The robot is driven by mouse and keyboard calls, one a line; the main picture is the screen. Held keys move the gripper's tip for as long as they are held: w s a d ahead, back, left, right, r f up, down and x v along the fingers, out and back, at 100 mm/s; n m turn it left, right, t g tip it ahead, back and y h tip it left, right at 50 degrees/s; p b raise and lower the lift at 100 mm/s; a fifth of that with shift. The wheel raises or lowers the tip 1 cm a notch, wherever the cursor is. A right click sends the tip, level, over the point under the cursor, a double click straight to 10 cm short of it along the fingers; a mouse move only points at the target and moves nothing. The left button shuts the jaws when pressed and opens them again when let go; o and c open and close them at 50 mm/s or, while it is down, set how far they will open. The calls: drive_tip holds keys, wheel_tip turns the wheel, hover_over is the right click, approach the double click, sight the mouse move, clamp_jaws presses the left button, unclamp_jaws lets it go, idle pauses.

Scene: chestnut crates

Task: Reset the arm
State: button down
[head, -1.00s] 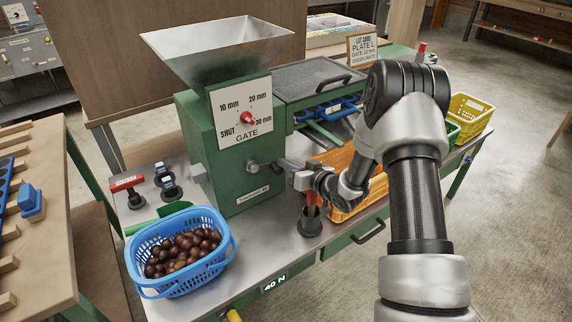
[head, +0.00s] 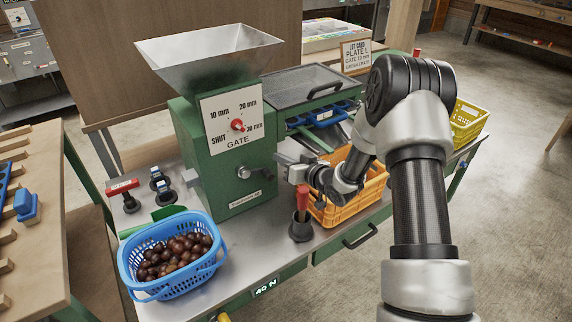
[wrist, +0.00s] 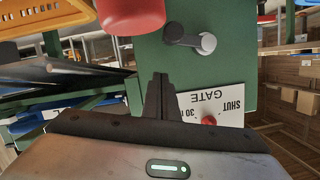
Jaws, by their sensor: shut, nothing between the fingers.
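My gripper (head: 281,159) is shut and empty. It is in the air by the right side of the green machine (head: 222,160), above and left of a red-handled tool (head: 302,198). The tool stands upright in a dark round holder (head: 301,229) on the bench. In the wrist view, the closed fingers (wrist: 160,82) point at the machine's green face. The red handle (wrist: 130,14) shows close by, apart from the fingers. The arm is bent, its forearm reaching left from the elbow.
A blue basket of chestnuts (head: 133,270) stands at the bench's front left. An orange crate (head: 350,205) is just behind my wrist, with a yellow crate (head: 466,122) farther right. The machine's steel hopper (head: 209,63) rises high. Bare bench (head: 240,243) lies between basket and holder.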

drive_tip(key=v, duration=0.4)
drive_tip(key=p+v, duration=0.1)
drive_tip(key=v, duration=0.4)
drive_tip(key=shift+s+d+f, duration=0.15)
drive_tip(key=shift+s+d, duration=0.05)
drive_tip(key=shift+d, duration=0.1)
drive_tip(key=s+d+r+m+g+h, duration=0.1)
drive_tip(key=s+d+r+h, duration=0.3)
drive_tip(key=r, duration=0.5)
drive_tip(key=s+d+r+m+g+h, duration=0.1)
drive_tip(key=s+d+r+h, duration=0.1)
drive_tip(key=d+r+h, duration=0.55)
drive_tip(key=s+a+r+m+g+y, duration=0.1)
drive_tip(key=s+a+r+g, duration=0.15)
drive_tip(key=s, duration=1.05)
drive_tip(key=s+a+r+m+g+y, duration=0.15)
drive_tip(key=s+r, duration=0.25)
drive_tip(key=s, duration=0.9)
wheel_tip(320, 180, up, 19)
drive_tip(key=p, duration=2)
drive_tip(key=shift+s+a+r+n+g, duration=0.2)
drive_tip(key=shift+s+a+n+g, duration=0.15)
drive_tip(key=shift+a, duration=0.15)
drive_tip(key=shift+w+a, duration=0.1)
